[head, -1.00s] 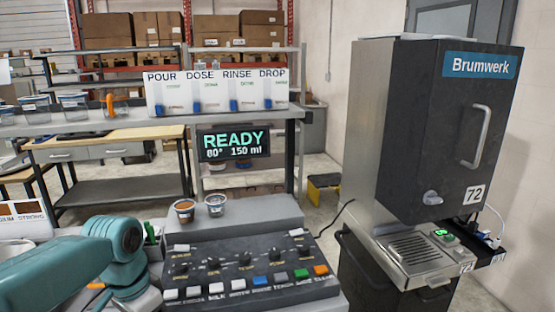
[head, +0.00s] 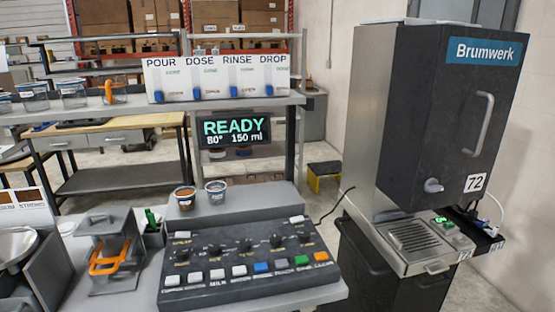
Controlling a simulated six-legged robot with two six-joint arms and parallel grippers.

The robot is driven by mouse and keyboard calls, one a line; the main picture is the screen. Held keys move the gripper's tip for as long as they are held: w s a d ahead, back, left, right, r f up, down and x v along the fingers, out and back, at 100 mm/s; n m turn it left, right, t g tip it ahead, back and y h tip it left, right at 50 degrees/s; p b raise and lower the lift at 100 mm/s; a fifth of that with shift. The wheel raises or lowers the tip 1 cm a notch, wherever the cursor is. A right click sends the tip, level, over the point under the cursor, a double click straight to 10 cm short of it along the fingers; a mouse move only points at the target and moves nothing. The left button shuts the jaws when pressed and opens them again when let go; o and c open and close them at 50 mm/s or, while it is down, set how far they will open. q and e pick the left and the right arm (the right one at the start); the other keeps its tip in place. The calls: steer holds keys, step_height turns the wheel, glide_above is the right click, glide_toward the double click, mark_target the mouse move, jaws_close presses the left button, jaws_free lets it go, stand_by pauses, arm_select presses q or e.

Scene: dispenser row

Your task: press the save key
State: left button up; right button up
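A dark control panel (head: 240,256) with knobs and a front row of coloured keys sits on the grey counter in the lower middle of the head view. The green key (head: 302,260), second from the right, is the save key by its label in the earlier frame. It lies between a dark grey key (head: 282,263) and an orange key (head: 321,257). A display (head: 234,132) above reads READY, 80°, 150 ml. Neither of my grippers is in view, and nothing covers the keys.
Two small cups (head: 185,198) stand behind the panel. An orange-handled device (head: 107,257) is to its left. The Brumwerk machine (head: 437,130) stands to the right. The space over the panel is clear.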

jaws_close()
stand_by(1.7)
